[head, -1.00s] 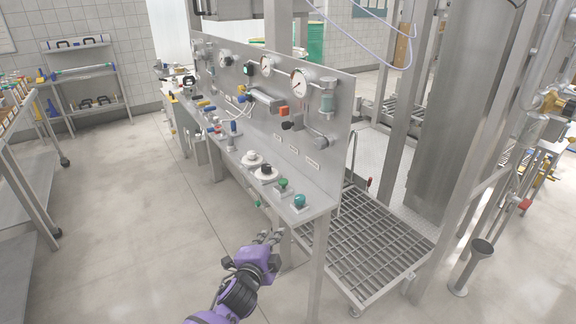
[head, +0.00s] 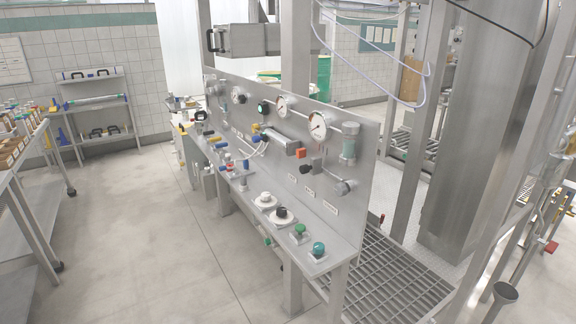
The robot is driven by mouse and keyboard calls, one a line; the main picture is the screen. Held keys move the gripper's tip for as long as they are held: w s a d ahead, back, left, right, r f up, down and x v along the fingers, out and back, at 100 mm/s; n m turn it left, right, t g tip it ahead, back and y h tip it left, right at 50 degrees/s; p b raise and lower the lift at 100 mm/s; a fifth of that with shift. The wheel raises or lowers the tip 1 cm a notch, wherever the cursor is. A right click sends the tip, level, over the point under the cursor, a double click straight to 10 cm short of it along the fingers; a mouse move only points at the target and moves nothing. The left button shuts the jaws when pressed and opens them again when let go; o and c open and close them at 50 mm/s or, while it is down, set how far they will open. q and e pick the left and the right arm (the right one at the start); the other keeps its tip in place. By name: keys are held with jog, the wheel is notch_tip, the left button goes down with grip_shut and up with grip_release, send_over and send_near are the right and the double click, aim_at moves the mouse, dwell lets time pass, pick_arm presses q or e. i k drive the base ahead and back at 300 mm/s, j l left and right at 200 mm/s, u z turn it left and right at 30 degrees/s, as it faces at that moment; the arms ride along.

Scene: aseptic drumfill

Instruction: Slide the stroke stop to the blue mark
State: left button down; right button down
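The stroke stop and its blue mark are too small for me to pick out with certainty in the head view. A grey horizontal cylinder (head: 281,143) is mounted on the upright steel panel (head: 362,125), with a small orange block (head: 300,153) near its right end. Small blue parts show on and above the bench ledge, one of them a blue upright handle (head: 245,166). Neither of my grippers is in view.
Along the ledge stand a white knob (head: 265,199), a black knob (head: 281,213), a green button (head: 300,230) and a teal button (head: 318,248). Open floor (head: 130,235) lies to the left, beside a rack (head: 35,215).

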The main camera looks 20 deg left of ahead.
aim_at(316, 167)
jog(key=i+j, duration=0.35)
jog(key=j, duration=0.15)
jog(key=i+j, duration=0.3)
jog(key=j, duration=0.15)
